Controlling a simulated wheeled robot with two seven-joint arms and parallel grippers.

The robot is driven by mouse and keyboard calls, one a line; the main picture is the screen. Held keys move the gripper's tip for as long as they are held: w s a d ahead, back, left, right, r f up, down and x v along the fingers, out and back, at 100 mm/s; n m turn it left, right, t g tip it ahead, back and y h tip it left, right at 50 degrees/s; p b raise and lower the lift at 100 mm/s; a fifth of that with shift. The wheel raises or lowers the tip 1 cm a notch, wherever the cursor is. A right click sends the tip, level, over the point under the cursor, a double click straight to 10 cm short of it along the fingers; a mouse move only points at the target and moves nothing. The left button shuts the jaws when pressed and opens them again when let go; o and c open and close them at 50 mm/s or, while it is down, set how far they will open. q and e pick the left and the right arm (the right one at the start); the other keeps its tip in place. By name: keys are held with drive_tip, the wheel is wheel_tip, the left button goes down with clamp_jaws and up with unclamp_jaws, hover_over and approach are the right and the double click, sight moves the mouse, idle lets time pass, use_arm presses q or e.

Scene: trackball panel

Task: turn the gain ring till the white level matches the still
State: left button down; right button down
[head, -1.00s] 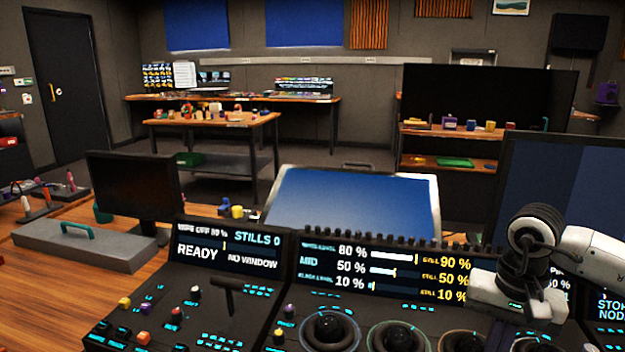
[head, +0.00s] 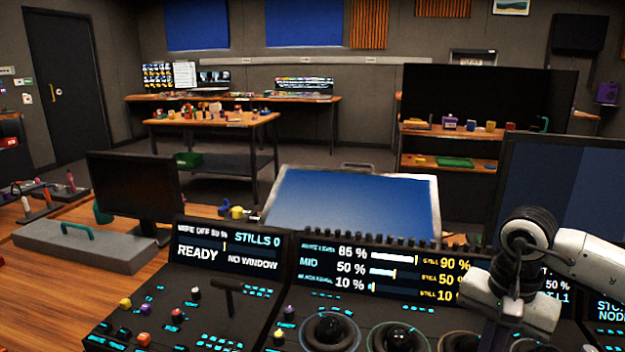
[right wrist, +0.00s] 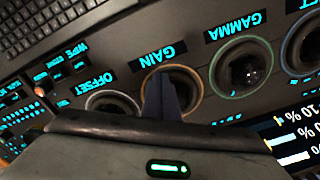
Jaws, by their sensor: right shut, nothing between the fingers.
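The gain ring (right wrist: 197,86) has an orange-brown rim and sits under the GAIN label in the upside-down right wrist view. In the head view the ring (head: 458,343) is partly cut off by the bottom edge. My right gripper (right wrist: 165,92) is shut and empty, its fingers over the ring and hiding part of it; contact is unclear. In the head view my right gripper (head: 490,332) comes in from the right. The panel display (head: 372,272) reads white level 85 % and its yellow still 90 %. My left gripper is not in view.
The gamma ring (right wrist: 240,68) and offset ring (right wrist: 112,103) flank the gain ring closely. A T-shaped lever (head: 228,295) rises from the left panel. A dark monitor (head: 135,195) stands at the left and a bright blue screen (head: 350,205) lies behind the display.

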drive_tip(key=shift+a+f+m, duration=0.15)
drive_tip(key=shift+a+m, duration=0.2)
drive_tip(key=shift+m, duration=0.65)
drive_tip(key=shift+w+a+m, duration=0.15)
drive_tip(key=shift+a+m, duration=0.25)
drive_tip(key=shift+m, duration=0.6)
drive_tip(key=shift+w+a+m, duration=0.2)
drive_tip(key=shift+a+m, duration=0.1)
drive_tip(key=shift+m, duration=0.7)
